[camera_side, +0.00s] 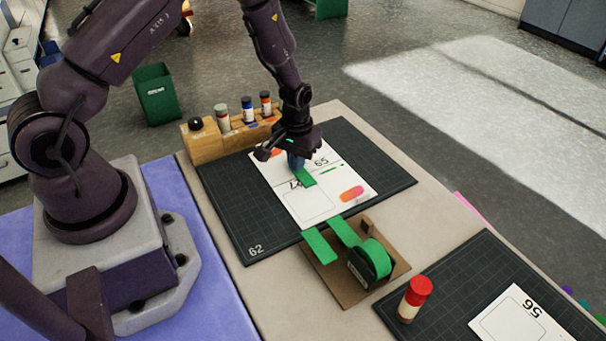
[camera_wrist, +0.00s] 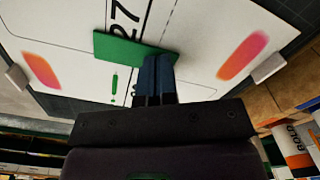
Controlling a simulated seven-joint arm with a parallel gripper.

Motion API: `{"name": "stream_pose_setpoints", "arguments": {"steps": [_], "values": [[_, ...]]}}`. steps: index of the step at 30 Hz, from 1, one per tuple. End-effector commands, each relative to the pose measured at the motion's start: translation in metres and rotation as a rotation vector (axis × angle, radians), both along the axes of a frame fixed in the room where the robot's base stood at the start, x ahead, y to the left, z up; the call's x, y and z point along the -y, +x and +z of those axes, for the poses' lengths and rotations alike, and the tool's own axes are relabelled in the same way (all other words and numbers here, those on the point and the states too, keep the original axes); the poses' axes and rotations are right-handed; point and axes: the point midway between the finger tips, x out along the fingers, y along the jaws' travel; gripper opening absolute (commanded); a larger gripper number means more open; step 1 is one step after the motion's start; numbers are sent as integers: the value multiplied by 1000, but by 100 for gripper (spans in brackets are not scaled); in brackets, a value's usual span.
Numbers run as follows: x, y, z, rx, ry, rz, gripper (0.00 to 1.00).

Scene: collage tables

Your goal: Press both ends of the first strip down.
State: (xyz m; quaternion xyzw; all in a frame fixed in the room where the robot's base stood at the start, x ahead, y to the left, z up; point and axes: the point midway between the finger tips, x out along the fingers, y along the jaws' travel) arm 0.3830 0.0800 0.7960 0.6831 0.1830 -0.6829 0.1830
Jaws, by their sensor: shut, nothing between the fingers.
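The first strip, a short green piece (camera_side: 307,179), lies on the white sheet (camera_side: 290,206) near its middle, by the printed number. In the wrist view the strip (camera_wrist: 122,48) lies across the sheet beside the "27". My gripper (camera_side: 297,167) is shut and empty, pointing down at one end of the strip. In the wrist view its dark blue fingertips (camera_wrist: 157,62) are at the strip's right end and hide part of it. They look in contact with it or just above; I cannot tell which. The strip's other end is uncovered.
A brown board (camera_side: 338,291) holds a green tape roll (camera_side: 373,259); a green strip (camera_side: 320,246) and another (camera_side: 345,231) reach over its edge. A wooden rack (camera_side: 205,147) of bottles stands behind the dark mat (camera_side: 232,217). A red-capped bottle (camera_side: 413,299) stands at front right.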

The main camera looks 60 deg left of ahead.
Motion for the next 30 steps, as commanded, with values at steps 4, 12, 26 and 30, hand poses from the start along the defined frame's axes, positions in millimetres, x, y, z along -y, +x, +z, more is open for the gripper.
{"name": "stream_pose_setpoints", "arguments": {"steps": [4, 12, 26, 30], "values": [[0, 0, 4, 1, 0, 0, 0], [0, 0, 26, 1, 0, 0, 0], [0, 0, 63, 2, 1, 0, 0], [0, 0, 69, 0, 0, 0, 0]]}}
